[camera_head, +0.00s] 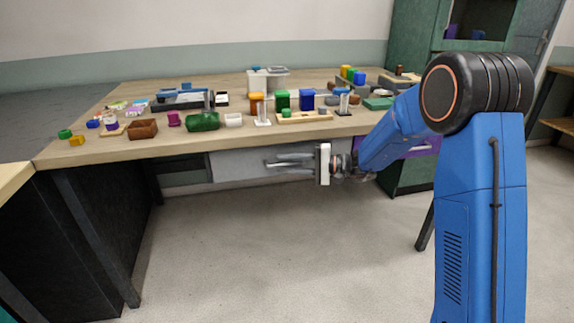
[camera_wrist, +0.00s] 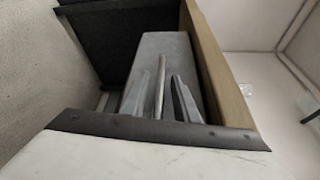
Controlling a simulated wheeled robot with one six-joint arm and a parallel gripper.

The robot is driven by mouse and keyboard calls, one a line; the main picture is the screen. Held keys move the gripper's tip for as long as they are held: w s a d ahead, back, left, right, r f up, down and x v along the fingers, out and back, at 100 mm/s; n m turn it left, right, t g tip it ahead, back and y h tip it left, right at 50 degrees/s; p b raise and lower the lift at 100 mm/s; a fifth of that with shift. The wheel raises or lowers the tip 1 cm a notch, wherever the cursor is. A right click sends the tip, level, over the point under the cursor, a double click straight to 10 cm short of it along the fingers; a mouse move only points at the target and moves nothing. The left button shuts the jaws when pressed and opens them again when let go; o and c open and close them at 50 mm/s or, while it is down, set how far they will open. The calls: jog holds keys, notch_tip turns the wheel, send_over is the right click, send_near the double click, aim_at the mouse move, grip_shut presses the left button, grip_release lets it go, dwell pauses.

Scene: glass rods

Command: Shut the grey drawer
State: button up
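The grey drawer (camera_head: 232,165) is under the wooden tabletop, left of my gripper in the head view. Its flat grey front (camera_wrist: 165,45) also shows in the wrist view. How far it stands out from the table is hard to tell. My gripper (camera_head: 268,161) reaches left along the drawer front, just below the table edge. In the wrist view my gripper (camera_wrist: 161,76) has its two fingers spread apart. A thin grey bar, which looks like the drawer's handle (camera_wrist: 163,68), runs between them. Contact with the bar cannot be made out.
The tabletop (camera_head: 105,146) above holds many small blocks, trays and boxes. A purple drawer (camera_head: 424,145) is to the right, partly behind my arm. A green cabinet (camera_head: 406,178) stands at the right. The floor (camera_head: 250,250) below the table is clear.

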jog(key=shift+d, duration=0.15)
jog(key=s+d+r, duration=0.1)
jog(key=d, duration=1.6)
jog(key=shift+s, duration=0.4)
jog(key=shift+r, duration=0.1)
jog(key=s+d+r+n+g+h, duration=0.2)
jog(key=s+h, duration=0.6)
jog(key=s, duration=1.5)
jog(key=s+d+t+h, duration=0.2)
jog(key=s+d+h, duration=0.2)
jog(key=s+d, duration=0.3)
jog(key=s+d+n+t+h, duration=0.1)
jog(key=s+d+t+h, duration=0.2)
jog(key=s, duration=0.8)
jog(key=d+h, duration=0.2)
jog(key=d, duration=0.2)
jog(key=shift+s+d+f, duration=0.15)
jog(key=shift+s+f, duration=0.1)
jog(key=shift+s, duration=0.15)
